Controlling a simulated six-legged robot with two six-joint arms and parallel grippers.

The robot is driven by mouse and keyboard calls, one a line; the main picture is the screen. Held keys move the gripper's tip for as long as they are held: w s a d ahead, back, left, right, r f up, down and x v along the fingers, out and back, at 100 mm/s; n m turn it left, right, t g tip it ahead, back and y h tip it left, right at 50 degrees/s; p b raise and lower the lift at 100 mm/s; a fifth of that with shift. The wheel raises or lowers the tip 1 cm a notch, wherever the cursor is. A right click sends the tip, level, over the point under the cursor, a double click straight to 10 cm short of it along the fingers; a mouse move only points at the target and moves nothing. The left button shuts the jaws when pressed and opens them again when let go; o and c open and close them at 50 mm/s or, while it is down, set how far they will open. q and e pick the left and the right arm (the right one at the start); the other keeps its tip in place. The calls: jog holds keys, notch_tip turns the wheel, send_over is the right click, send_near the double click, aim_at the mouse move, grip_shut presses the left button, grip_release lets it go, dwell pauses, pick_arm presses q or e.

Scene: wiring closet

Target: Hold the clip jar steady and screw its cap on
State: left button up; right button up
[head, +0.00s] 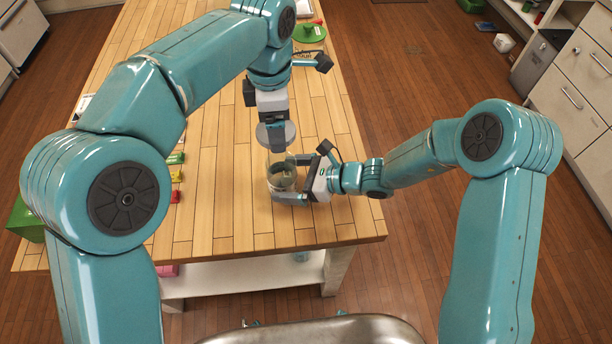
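The clip jar (282,184) is a small clear vessel with dark contents, standing upright on the wooden table. My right gripper (291,179) reaches in from the right with one finger on the far side of the jar and one on the near side, and looks shut on it. My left gripper (277,142) points down from above. A pale grey round cap (264,134) is at its fingertips, and it looks shut on the cap. The cap appears above the jar's mouth, slightly toward the back. Whether cap and jar touch is hard to tell from this angle.
The wooden table (225,215) is clear around the jar. Small green, yellow and red blocks (176,176) lie to the left, partly behind my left arm. Drawer cabinets (575,90) stand at the right.

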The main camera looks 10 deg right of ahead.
jog(key=shift+w+a+f, duration=0.1)
jog(key=shift+w+a, duration=0.05)
jog(key=shift+a, duration=0.15)
pick_arm(q)
jog(key=shift+s, duration=0.15)
pick_arm(e)
jog(key=shift+s+d, duration=0.1)
jog(key=shift+s, duration=0.1)
jog(key=shift+w, duration=0.1)
jog(key=c, duration=1)
jog(key=o, duration=0.5)
jog(key=c, duration=0.7)
jog(key=shift+o, duration=0.2)
